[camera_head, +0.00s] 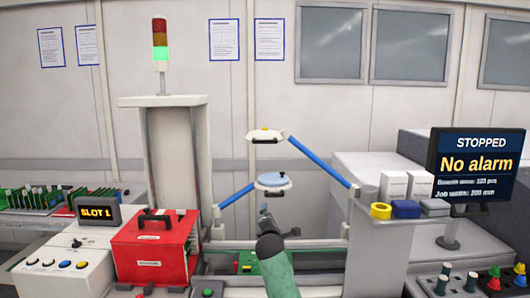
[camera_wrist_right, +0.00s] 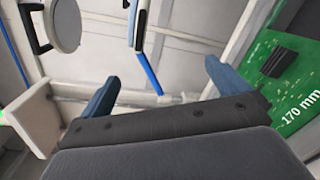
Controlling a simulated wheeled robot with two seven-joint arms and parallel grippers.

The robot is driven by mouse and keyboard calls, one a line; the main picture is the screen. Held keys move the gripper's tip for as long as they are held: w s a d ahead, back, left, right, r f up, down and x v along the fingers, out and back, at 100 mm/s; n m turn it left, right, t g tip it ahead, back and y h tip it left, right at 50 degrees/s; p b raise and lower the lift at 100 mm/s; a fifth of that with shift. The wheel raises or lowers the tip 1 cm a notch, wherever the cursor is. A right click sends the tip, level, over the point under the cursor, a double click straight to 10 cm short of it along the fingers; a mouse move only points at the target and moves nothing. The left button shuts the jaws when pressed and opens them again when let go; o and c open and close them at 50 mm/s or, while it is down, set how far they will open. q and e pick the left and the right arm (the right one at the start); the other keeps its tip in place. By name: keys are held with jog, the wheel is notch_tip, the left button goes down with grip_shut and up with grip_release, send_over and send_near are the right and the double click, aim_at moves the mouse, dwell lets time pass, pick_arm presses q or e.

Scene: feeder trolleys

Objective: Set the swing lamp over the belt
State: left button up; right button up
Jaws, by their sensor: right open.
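Two swing lamps show in the head view. One has a pale blue round head (camera_head: 272,181) on a blue arm (camera_head: 236,196) rising from the left post. The other has a white head with a dark handle (camera_head: 266,135), higher up, on a blue arm (camera_head: 320,162) from the right post. My right gripper (camera_head: 274,217) is just below the pale blue head, apart from it. In the right wrist view its blue fingers (camera_wrist_right: 162,76) are spread and empty, and a round lamp head (camera_wrist_right: 64,26) shows at upper left. My left gripper is out of view.
A red case (camera_head: 152,247) stands left of the rails, beside the slot 1 display (camera_head: 98,212). A green board (camera_wrist_right: 285,75) marked 170 mm lies near the gripper. Yellow tape (camera_head: 380,211) and the monitor (camera_head: 476,165), reading "No alarm", are on the right.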

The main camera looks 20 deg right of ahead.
jog(key=w+r+n+t+h+p, duration=0.1)
jog(key=w+r+n+t, duration=0.1)
jog(key=w+r+n, duration=0.35)
jog(key=w+r+n+t, duration=0.1)
jog(key=w+r+n, duration=0.1)
jog(key=r, duration=0.6)
jog(key=n+t+p, duration=0.1)
jog(key=n+t, duration=0.2)
jog(key=n, duration=0.3)
send_near(265, 142)
jog(key=w+r, duration=0.2)
jog(key=shift+w+d+r+p, duration=0.2)
jog(key=shift+w+d+p, duration=0.15)
jog(key=shift+w+d, duration=0.35)
jog(key=p+x, duration=0.2)
jog(key=x, duration=0.3)
jog(key=shift+w+a+f, duration=0.1)
jog(key=shift+w+a, duration=0.05)
jog(key=shift+w, duration=0.05)
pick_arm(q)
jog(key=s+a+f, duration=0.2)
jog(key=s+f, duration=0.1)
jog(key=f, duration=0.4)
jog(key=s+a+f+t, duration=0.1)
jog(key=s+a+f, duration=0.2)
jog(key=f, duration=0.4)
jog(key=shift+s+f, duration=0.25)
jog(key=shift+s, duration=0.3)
pick_arm(e)
jog(key=shift+w, duration=0.55)
